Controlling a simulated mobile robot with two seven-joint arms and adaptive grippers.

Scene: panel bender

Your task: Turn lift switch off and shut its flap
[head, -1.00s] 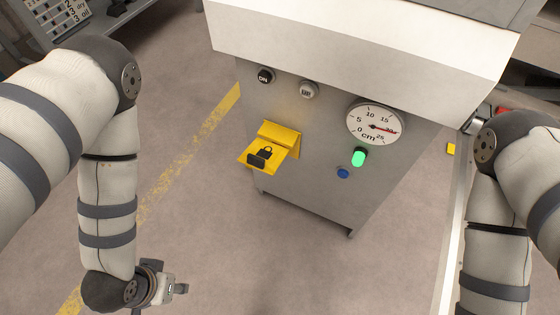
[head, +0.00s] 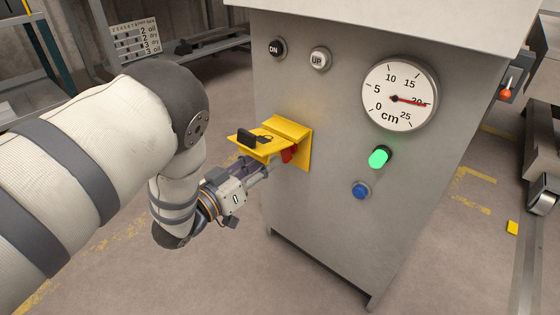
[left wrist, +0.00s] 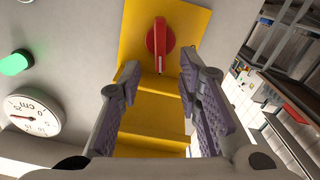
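The lift switch (head: 289,154) is a red rotary handle on a yellow backplate. In the left wrist view, the red switch (left wrist: 159,42) has its long handle standing vertical in the picture. Its yellow flap (head: 260,142) is open, sticking out from the panel above the switch, with a dark latch at its outer edge. My left gripper (head: 272,166) is under the flap, pointing at the switch. In the left wrist view its fingers (left wrist: 160,72) are open and empty, one on each side of the handle's line and just short of it. My right gripper is out of view.
The grey machine panel carries a DN button (head: 276,47), an UP button (head: 319,58), a round cm gauge (head: 399,95) reading about 20, a lit green lamp (head: 379,158) and a blue button (head: 361,190). Floor left of the machine is free.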

